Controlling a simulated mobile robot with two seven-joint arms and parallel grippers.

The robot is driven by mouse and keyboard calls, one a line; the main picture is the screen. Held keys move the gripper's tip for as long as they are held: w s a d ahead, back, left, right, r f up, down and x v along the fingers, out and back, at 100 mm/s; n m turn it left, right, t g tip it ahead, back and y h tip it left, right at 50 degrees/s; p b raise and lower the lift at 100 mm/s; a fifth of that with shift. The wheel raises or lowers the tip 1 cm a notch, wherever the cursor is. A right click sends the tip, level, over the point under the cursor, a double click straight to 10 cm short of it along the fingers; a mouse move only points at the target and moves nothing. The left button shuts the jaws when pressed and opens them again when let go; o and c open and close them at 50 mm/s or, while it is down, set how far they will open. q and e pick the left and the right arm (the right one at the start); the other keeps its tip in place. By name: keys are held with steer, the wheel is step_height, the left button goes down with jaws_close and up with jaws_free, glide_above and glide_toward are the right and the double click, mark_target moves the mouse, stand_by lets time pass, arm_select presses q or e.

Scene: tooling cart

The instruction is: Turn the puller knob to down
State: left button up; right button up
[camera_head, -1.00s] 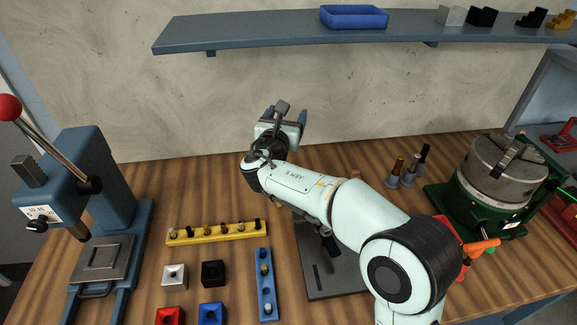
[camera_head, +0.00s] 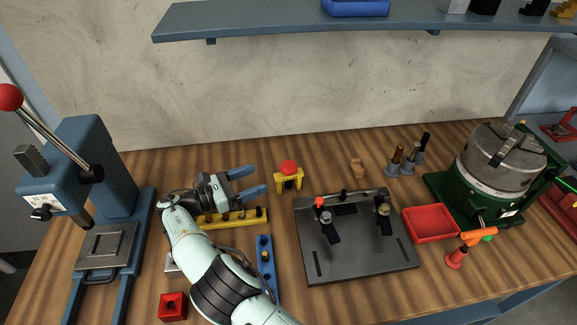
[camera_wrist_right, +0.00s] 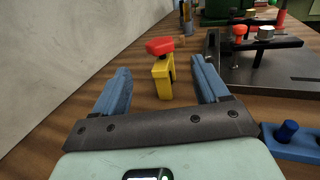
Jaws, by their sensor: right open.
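The puller (camera_head: 288,182) is a small yellow bracket standing on the wooden bench behind the dark plate, with a red knob (camera_head: 289,167) on top. In the right wrist view the red knob (camera_wrist_right: 159,46) tops the yellow bracket (camera_wrist_right: 163,78), which shows ahead between my fingers. My right gripper (camera_head: 256,180) is open and empty, to the left of the puller, its fingers pointing right towards it. In the right wrist view a finger (camera_wrist_right: 116,92) lies either side of that line of sight; neither visibly touches the puller. My left gripper is out of view.
A dark plate with clamps (camera_head: 350,262) lies front right of the puller, beside a red tray (camera_head: 431,223). A yellow peg strip (camera_head: 250,217) lies under my right gripper and a blue one (camera_head: 265,270) nearer. A blue press (camera_head: 100,170) stands left. The wall is behind.

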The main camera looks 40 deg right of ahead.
mark_target(289, 165)
steer(key=d, duration=0.3)
steer(key=s+d, duration=0.1)
steer(key=d, duration=0.7)
steer(key=shift+s+d+b, duration=0.2)
steer(key=shift+s+b, duration=0.15)
steer(key=shift+s, duration=0.05)
steer(key=c, duration=1)
